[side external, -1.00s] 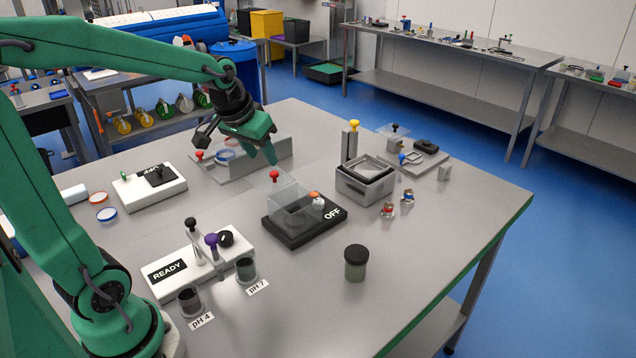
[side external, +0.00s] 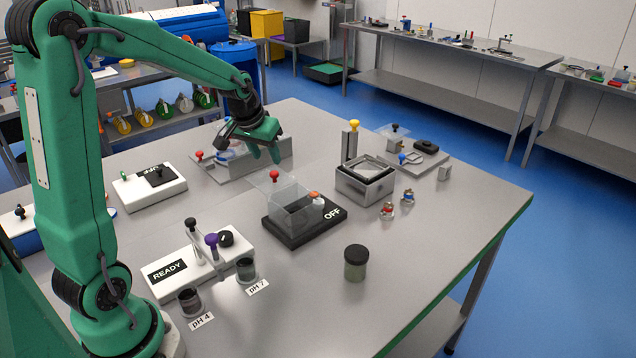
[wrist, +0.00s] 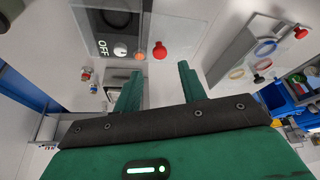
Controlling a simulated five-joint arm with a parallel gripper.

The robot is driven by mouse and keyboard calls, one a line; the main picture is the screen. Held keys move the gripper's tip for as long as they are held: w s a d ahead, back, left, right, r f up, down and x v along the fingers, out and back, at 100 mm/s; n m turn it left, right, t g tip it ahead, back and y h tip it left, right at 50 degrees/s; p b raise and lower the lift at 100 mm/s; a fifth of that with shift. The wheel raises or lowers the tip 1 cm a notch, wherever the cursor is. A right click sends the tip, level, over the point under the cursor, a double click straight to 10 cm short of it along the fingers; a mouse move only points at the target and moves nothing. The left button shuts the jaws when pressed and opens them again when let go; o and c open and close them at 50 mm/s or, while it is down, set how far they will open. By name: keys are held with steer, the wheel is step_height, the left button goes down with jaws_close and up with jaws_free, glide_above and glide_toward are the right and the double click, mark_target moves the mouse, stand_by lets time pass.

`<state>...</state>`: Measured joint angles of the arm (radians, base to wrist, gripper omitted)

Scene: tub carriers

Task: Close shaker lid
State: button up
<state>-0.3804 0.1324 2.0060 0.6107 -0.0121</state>
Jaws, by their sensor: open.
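The shaker has a black base (side external: 325,217) marked OFF with a clear box (side external: 290,208) on it. Its clear lid (side external: 262,184) stands open and tilted at the back, with a red knob (side external: 274,175) on it. My gripper (side external: 266,154) is open and empty, behind and above the red knob. In the wrist view, the red knob (wrist: 159,51) lies beyond the gap between the fingers of my gripper (wrist: 158,75), apart from both. The OFF label (wrist: 102,47) and an orange-topped knob (wrist: 139,56) are left of it.
A metal bath (side external: 365,185) and yellow-knobbed post (side external: 350,143) stand to the right. A dark-lidded jar (side external: 355,262) and the READY unit (side external: 170,271) are in front.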

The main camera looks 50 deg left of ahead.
mark_target(274, 172)
steer(key=shift+x, duration=3.4)
jaws_close()
